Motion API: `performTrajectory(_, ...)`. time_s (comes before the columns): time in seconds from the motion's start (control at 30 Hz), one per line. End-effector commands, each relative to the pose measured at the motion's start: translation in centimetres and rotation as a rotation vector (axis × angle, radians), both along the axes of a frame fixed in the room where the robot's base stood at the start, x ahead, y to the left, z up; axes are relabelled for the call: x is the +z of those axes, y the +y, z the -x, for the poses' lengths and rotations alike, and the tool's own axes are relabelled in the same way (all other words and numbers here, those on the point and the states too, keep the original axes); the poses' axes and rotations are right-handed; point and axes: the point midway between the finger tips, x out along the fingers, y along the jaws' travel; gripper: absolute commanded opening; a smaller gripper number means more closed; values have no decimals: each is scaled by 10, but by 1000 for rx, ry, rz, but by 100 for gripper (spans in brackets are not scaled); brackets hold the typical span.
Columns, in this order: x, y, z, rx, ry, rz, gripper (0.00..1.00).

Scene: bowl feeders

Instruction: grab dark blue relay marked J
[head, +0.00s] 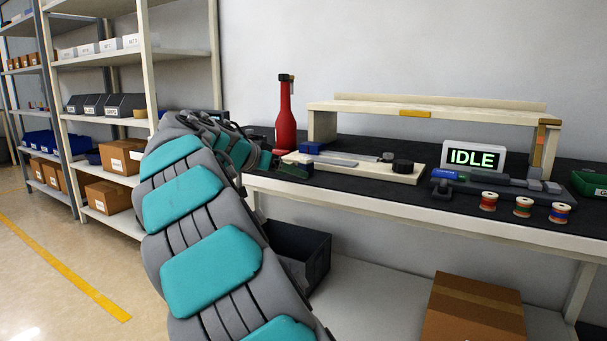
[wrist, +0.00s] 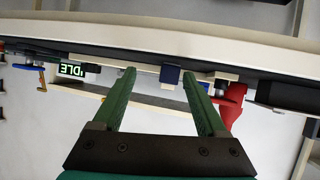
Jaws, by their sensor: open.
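A small dark blue block (head: 311,148), apparently the relay, is at the left end of the cream board on the bench. It also shows in the wrist view (wrist: 171,75), beyond the fingertips and between them in the picture, closer to the right finger. I cannot read any letter on it. My gripper (head: 285,163) is just left of and in front of the block in the head view. In the wrist view my gripper (wrist: 157,76) is open with nothing between its green fingers. The wrist picture is upside down.
A red bottle (head: 285,118) stands behind left. A raised shelf (head: 440,108) spans the back. An IDLE display (head: 473,158) and several spools (head: 523,207) are to the right.

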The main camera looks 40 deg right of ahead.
Motion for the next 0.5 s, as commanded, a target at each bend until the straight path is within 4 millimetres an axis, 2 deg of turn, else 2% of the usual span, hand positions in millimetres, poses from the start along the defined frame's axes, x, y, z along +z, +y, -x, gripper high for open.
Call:
performTrajectory(0.03, 2, -3, -10, -5, -29, 18, 75)
performTrajectory(0.2, 11, -8, -25, -18, -92, 52, 75)
performTrajectory(0.5, 3, -33, -31, -19, -99, 56, 75)
